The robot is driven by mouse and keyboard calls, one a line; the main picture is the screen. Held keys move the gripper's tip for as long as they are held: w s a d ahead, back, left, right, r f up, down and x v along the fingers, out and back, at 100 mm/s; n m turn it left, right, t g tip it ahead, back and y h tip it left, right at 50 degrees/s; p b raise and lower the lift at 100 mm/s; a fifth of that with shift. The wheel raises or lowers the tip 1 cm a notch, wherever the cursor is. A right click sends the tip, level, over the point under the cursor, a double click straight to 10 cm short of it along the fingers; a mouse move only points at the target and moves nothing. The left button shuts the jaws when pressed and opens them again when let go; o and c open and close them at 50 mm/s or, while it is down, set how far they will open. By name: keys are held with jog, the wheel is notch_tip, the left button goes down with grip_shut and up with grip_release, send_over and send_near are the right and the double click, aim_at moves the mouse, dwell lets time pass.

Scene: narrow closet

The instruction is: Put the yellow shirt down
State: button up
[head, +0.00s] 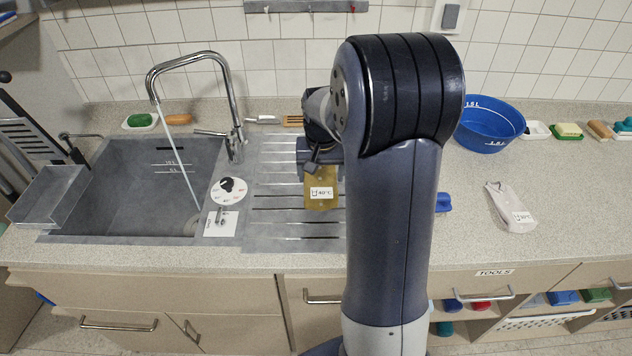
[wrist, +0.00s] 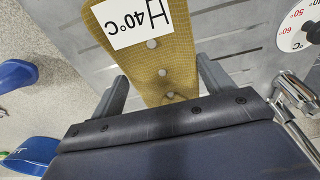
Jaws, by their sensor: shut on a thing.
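The yellow shirt (head: 322,199) is a small flat mustard-coloured piece with a white 40°C label and light buttons. It hangs in front of my gripper (head: 318,165), over the ribbed drainboard beside the sink. In the wrist view the shirt (wrist: 172,62) runs up between the two fingers of my gripper (wrist: 160,88), which are shut on it. My arm hides part of the counter behind it in the head view. I cannot tell whether the shirt's lower end touches the drainboard.
The sink (head: 130,185) with running water is left of the drainboard (head: 285,225). A blue basin (head: 488,125), a pale shirt-like piece labelled 30°C (head: 510,207) and several soaps stand on the right counter. A blue object (head: 443,202) lies beside my arm.

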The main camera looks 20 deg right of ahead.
aim_at(321, 176)
jog(key=shift+f+p, duration=0.4)
jog(key=shift+f, duration=3.15)
jog(key=shift+f, duration=0.2)
jog(key=o, duration=1.3)
jog(key=shift+c, duration=0.2)
jog(key=shift+r, duration=0.15)
jog(key=r, duration=0.4)
jog(key=s+r, duration=0.1)
jog(key=r, duration=0.3)
jog(key=r+b, duration=0.1)
jog(key=r, duration=0.3)
jog(key=shift+s+a, duration=0.2)
jog(key=shift+a, duration=0.1)
